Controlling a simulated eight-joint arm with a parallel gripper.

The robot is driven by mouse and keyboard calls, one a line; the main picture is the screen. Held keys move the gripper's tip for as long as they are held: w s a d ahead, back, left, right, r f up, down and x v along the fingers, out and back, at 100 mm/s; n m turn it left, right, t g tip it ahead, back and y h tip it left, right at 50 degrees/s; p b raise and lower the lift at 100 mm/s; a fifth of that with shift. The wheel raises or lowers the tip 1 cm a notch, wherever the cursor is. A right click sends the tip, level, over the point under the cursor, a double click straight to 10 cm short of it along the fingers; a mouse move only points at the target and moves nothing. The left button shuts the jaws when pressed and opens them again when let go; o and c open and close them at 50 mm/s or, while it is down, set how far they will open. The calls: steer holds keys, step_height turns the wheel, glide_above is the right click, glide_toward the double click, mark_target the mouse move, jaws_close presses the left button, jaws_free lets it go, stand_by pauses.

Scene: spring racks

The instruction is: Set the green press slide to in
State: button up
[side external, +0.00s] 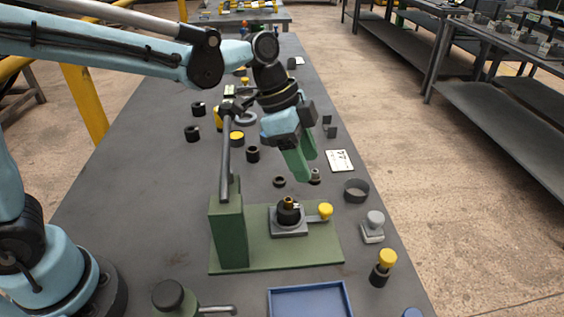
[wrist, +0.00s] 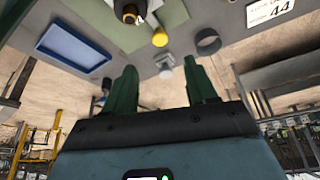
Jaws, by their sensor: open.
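The green press (side external: 228,232) stands near the front of the bench in the side view, with an upright rod and a flat green base plate (side external: 318,250). On the plate sits its grey slide (side external: 290,228), carrying a black round holder with a brass-coloured piece. A yellow knob (side external: 325,211) sticks out on the slide's right side. The slide sits to the right of the post, with a gap between them. The knob also shows in the wrist view (wrist: 160,38). My gripper (side external: 304,168) is open and empty, above and behind the slide, touching nothing. Its green fingers show in the wrist view (wrist: 163,88).
A grey-knobbed block (side external: 374,228), a black cylinder with yellow top (side external: 382,267) and a dark ring (side external: 356,190) stand right of the press. A blue tray (side external: 310,300) and a dark knob fixture (side external: 172,297) are in front. Several small parts lie behind.

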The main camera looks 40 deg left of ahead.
mark_target(324, 207)
steer(key=x, duration=1)
steer(key=shift+d+f, duration=0.25)
steer(key=shift+f, duration=0.1)
jaws_close()
